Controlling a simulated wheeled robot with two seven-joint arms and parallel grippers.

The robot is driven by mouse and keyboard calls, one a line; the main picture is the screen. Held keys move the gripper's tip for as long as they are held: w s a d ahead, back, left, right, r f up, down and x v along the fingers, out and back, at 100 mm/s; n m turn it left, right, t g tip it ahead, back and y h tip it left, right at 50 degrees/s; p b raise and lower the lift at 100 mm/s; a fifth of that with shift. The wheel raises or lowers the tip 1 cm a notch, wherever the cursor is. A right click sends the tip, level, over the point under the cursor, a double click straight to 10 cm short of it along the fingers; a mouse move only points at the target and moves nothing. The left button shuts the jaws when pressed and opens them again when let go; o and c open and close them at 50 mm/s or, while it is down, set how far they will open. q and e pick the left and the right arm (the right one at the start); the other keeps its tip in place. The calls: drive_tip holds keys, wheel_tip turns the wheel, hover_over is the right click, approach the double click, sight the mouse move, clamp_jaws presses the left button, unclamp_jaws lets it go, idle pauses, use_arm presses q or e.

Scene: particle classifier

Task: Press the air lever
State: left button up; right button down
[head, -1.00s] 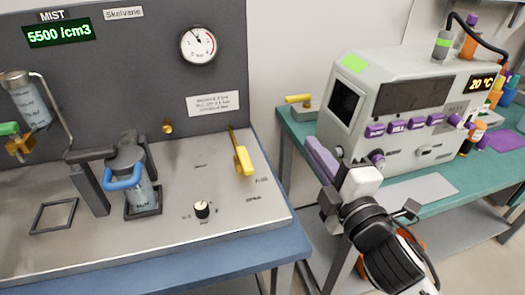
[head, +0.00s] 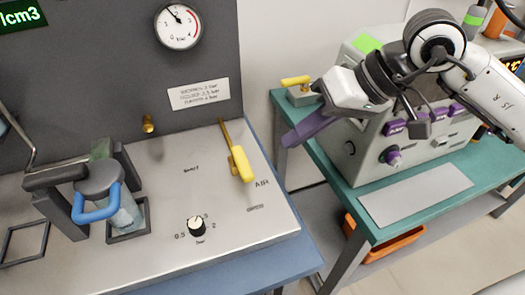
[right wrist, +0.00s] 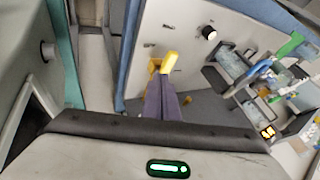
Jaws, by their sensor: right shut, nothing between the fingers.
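The yellow air lever (head: 241,163) stands on the sloping metal panel (head: 215,200), beside a printed label that seems to read AIR. A thin brass-coloured rod rises behind it. My right gripper (head: 288,142) has purple fingers, shut and empty, to the right of the lever and apart from it in the head view. In the right wrist view the purple fingers (right wrist: 162,88) point toward the yellow lever (right wrist: 169,62), which shows just beyond their tips. My left gripper is not in view.
A black knob (head: 196,226) and a blue-handled container (head: 110,200) are on the panel left of the lever. A gauge (head: 177,26) is above. A grey machine (head: 360,150) and another yellow-handled fitting (head: 296,82) are on the green table. A gap separates the two benches.

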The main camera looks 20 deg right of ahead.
sight(242, 166)
drive_tip(key=shift+s, duration=0.1)
drive_tip(key=p+x, duration=0.1)
drive_tip(key=x, duration=0.9)
drive_tip(key=shift+a, duration=0.1)
idle(0.4)
